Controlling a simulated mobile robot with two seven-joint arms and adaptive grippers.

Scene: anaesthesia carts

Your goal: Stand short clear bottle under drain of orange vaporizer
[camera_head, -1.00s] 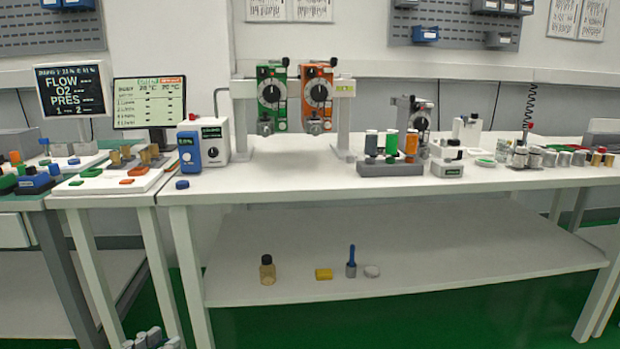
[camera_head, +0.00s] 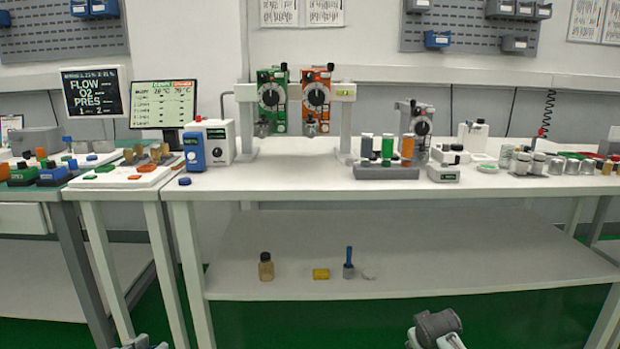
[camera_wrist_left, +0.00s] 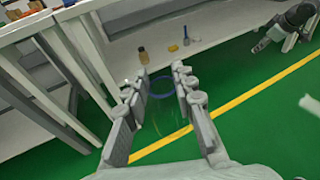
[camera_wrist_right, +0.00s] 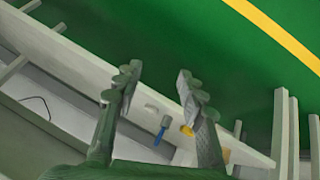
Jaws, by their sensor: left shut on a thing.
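The orange vaporizer (camera_head: 316,92) hangs beside the green vaporizer (camera_head: 271,95) on a rail above the bench. Its drain end (camera_head: 311,129) is at the bottom, with bare bench beneath. My left gripper (camera_wrist_left: 162,76) is shut on a see-through thing with a blue ring, which looks like the short clear bottle (camera_wrist_left: 165,98); its outline is faint. It is held over the floor, in front of the bench. My right gripper (camera_wrist_right: 158,78) is open and empty, with fingers apart. In the head view, part of my right arm shows at the bottom edge.
The bench top (camera_head: 270,180) is clear below the vaporizers. A blue-and-white device (camera_head: 208,145) stands left; a grey rack of bottles (camera_head: 387,172) stands right. The lower shelf (camera_head: 420,270) holds an amber bottle (camera_head: 266,267), yellow block (camera_head: 321,274) and blue-handled tool (camera_head: 348,262).

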